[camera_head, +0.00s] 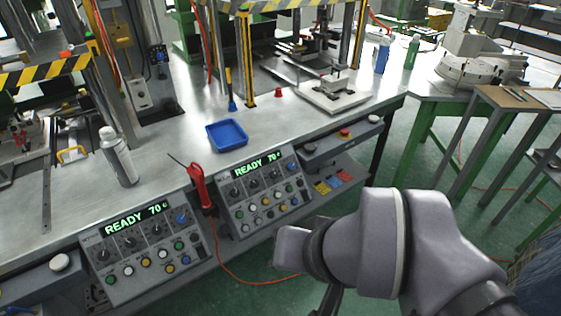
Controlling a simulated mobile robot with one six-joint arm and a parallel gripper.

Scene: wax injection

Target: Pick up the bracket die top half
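I cannot tell for sure which piece is the bracket die top half. A small metal block with a handle (335,83) sits on a pale flat plate (331,97) at the right part of the steel bench. A yellow-handled piece (72,155) lies at the left press station. My arm's grey links fill the lower right, in front of the bench. A dark part below my wrist, perhaps my gripper (331,301), is cut off by the bottom edge. Its fingers cannot be made out, and no die piece shows near it.
A blue tray (227,135), a spray can (118,157) and a red-handled tool (200,187) are on or at the steel bench (180,150). Two control panels reading READY 70 (140,245) front it. Striped guard posts (249,60) rise behind.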

